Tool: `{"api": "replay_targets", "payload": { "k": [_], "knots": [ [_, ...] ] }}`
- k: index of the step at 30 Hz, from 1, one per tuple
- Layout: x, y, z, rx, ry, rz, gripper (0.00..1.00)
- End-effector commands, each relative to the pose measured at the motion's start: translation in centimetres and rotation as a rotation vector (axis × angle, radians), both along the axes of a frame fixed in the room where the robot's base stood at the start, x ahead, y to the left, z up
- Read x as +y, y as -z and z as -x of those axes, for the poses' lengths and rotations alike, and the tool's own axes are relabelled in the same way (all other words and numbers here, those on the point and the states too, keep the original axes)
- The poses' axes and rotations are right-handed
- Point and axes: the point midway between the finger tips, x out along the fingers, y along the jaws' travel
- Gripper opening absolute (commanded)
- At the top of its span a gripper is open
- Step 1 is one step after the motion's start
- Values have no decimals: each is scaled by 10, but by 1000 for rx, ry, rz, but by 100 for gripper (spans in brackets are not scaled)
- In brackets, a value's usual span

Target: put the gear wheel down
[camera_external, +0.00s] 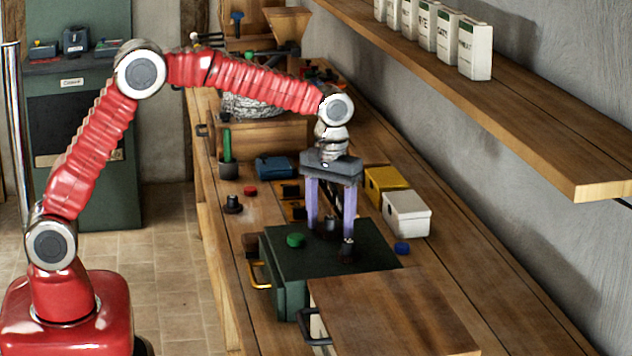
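My gripper (331,232) points straight down over the dark green box (285,262) on the bench. Its two purple fingers stand well apart, and nothing is seen spanning the gap between them. A small dark piece (329,225) shows between or behind the fingertips. Another dark piece (347,251) is on the box top just below the right fingertip. I cannot tell whether either is the gear wheel, or whether a finger touches one. A green round piece (295,240) lies on the box top to the left.
A yellow box (384,184) and a white box (407,214) stand close to the right of my gripper. A blue piece (402,248) lies right of the green box. A wooden lid-like block (395,305) is in front. A shelf (480,90) juts from the wall.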

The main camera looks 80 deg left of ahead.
Motion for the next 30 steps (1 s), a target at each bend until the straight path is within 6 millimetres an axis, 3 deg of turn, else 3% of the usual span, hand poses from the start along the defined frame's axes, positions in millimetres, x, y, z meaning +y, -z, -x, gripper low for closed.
{"api": "replay_targets", "payload": {
  "k": [14,30],
  "knots": [
    [0,-9,0,-1,0,0,66],
    [0,-94,0,-3,0,0,66]
  ]
}}
